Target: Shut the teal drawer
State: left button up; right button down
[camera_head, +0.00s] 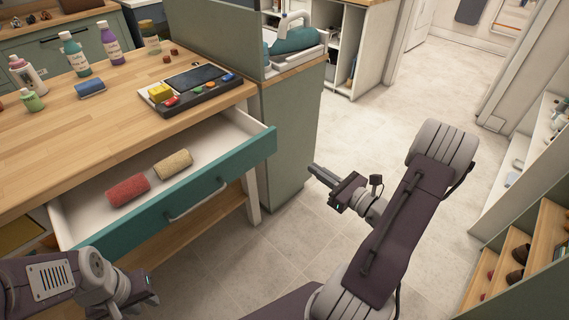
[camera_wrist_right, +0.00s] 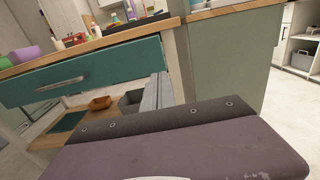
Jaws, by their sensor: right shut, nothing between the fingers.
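The teal drawer (camera_head: 179,195) is pulled out from the wooden table and stands open. A red rolled towel (camera_head: 128,190) and a beige rolled towel (camera_head: 173,164) lie inside it. Its metal handle (camera_head: 198,199) is on the teal front, which also shows in the right wrist view (camera_wrist_right: 110,67). My right gripper (camera_head: 314,170) is shut and empty, to the right of the drawer front and apart from it; its fingers show in the right wrist view (camera_wrist_right: 157,92).
The wooden tabletop (camera_head: 120,125) holds bottles, a blue roll (camera_head: 90,88) and a dark tray with coloured pieces (camera_head: 190,90). A green cabinet (camera_head: 290,135) stands right of the table. Shelves (camera_head: 520,255) line the right side. Open tiled floor lies between.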

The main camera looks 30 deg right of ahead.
aim_at(275, 142)
pick_arm(q)
jog(key=shift+f+b, duration=0.65)
jog(key=shift+b, duration=0.05)
pick_arm(e)
jog(key=x, duration=1.4)
jog(key=shift+w+a, duration=0.1)
jog(key=shift+a, duration=0.05)
